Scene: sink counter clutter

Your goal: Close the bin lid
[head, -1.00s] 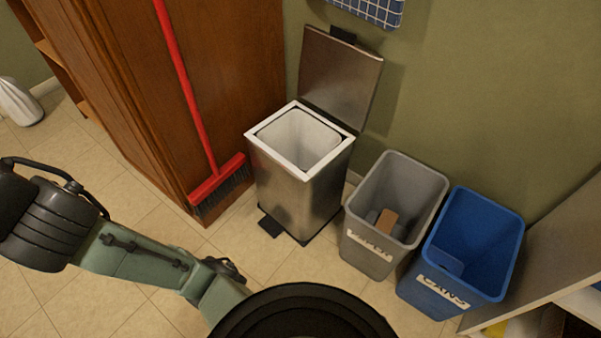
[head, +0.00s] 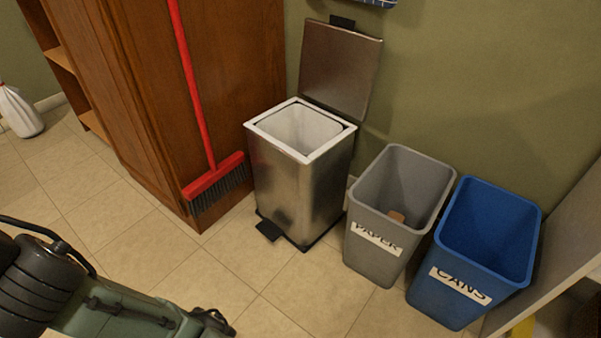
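The metal pedal bin (head: 297,188) stands on the floor against the green wall, between the wooden cabinet and the grey bin. Its lid (head: 340,68) is open and stands upright at the back, close to the wall. A white liner (head: 300,127) shows inside the open top. The black pedal (head: 271,230) sticks out at the bottom front. Part of my arm shows at the lower left, well apart from the bin.
A red broom (head: 214,178) leans against the wooden cabinet (head: 140,90), just left of the bin. A grey paper bin (head: 378,250) and a blue cans bin (head: 455,300) stand to the right. The tiled floor (head: 270,295) in front is clear.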

